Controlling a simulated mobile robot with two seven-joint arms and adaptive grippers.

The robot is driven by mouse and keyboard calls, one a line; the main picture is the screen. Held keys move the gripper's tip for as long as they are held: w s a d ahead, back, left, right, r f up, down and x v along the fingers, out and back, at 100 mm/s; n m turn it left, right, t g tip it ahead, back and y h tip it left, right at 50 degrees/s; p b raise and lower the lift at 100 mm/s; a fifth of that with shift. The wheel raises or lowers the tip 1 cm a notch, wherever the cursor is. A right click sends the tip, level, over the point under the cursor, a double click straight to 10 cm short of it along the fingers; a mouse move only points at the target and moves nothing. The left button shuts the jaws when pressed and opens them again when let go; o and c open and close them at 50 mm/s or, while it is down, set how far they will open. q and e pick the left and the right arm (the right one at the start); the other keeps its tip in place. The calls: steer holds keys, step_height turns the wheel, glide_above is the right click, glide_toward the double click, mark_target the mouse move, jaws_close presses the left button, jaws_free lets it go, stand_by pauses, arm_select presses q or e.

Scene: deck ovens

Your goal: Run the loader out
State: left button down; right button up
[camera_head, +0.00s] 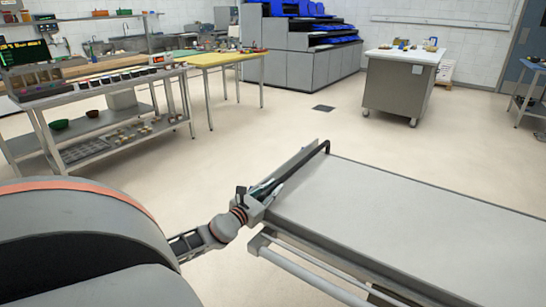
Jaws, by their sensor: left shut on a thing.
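The loader (400,225) is a long, flat, light-grey bed running from the middle of the view to the right edge. A black bent handle (318,150) rises along its far left end. My left gripper (262,190) is at the loader's left corner, shut on the handle's near end. The fingers partly hide the spot they hold. A pale rail (310,276) runs along the loader's near side, below the bed. The bed looks bare. My right gripper is not in view.
A steel table with trays (110,84) and a yellow-topped table (222,59) stand at the left. A grey wheeled cabinet (397,85) stands at the back right. The floor (240,135) between them and the loader is clear, with a dark drain (323,108).

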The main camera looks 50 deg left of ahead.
arm_select(q)
steer(key=c, duration=2.1)
jaws_free()
steer(key=shift+s+a, duration=0.1)
steer(key=shift+a, duration=0.3)
steer(key=shift+o, duration=0.9)
steer(key=shift+s+a, duration=0.1)
steer(key=shift+d, duration=0.25)
steer(key=shift+s+f, duration=0.1)
steer(key=shift+s, duration=0.2)
steer(key=v, duration=1.1)
steer(key=shift+s, duration=0.15)
steer(key=shift+d, duration=0.1)
